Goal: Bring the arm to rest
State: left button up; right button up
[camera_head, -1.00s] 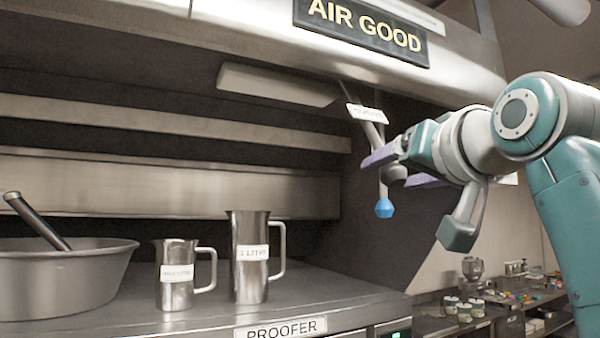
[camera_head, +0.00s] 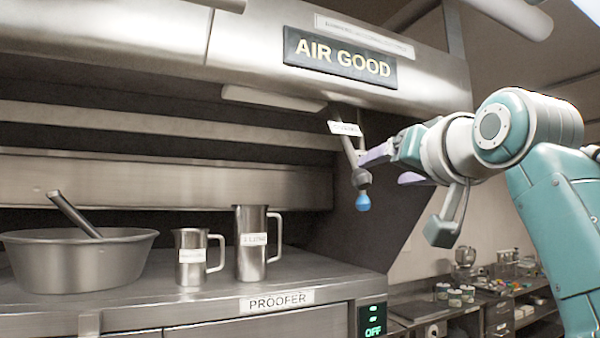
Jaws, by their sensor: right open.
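My right gripper (camera_head: 382,169) is open and empty at the upper right, its two purple fingers spread and pointing left. The arm behind it is bent and raised. Just left of the fingers a grey lever (camera_head: 348,150) with a blue knob (camera_head: 363,201) hangs under the hood. The near fingertip overlaps the lever in the picture, and I cannot tell whether they touch. The other finger is clear to the right of the knob. My left gripper is not in view.
A steel hood (camera_head: 250,50) with an "AIR GOOD" sign (camera_head: 340,57) spans the top. On the proofer (camera_head: 130,300) stand a large bowl (camera_head: 75,265) and two steel jugs, one small (camera_head: 191,262) and one tall (camera_head: 250,250). A cluttered bench (camera_head: 425,320) is at lower right.

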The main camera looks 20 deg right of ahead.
jog(key=s+a+f+n+g+y, duration=0.1)
jog(key=s+a+f+n+g, duration=0.3)
jog(key=f, duration=0.8)
jog(key=s+a+f+g+y, duration=0.1)
jog(key=s+f+g, duration=0.35)
jog(key=f, duration=0.75)
jog(key=s+a+f+n+g, duration=0.1)
jog(key=s+f, duration=0.3)
jog(key=s, duration=0.4)
jog(key=s+a+f+n+g+y, duration=0.1)
jog(key=s+a+f+g, duration=0.1)
jog(key=s+f, duration=0.2)
jog(key=s+a+f+n+g, duration=0.2)
jog(key=s+f, duration=0.3)
jog(key=s, duration=0.6)
jog(key=shift+s+a+g, duration=0.25)
jog(key=shift+s+g, duration=0.1)
jog(key=shift+f, duration=0.1)
dwell(0.5)
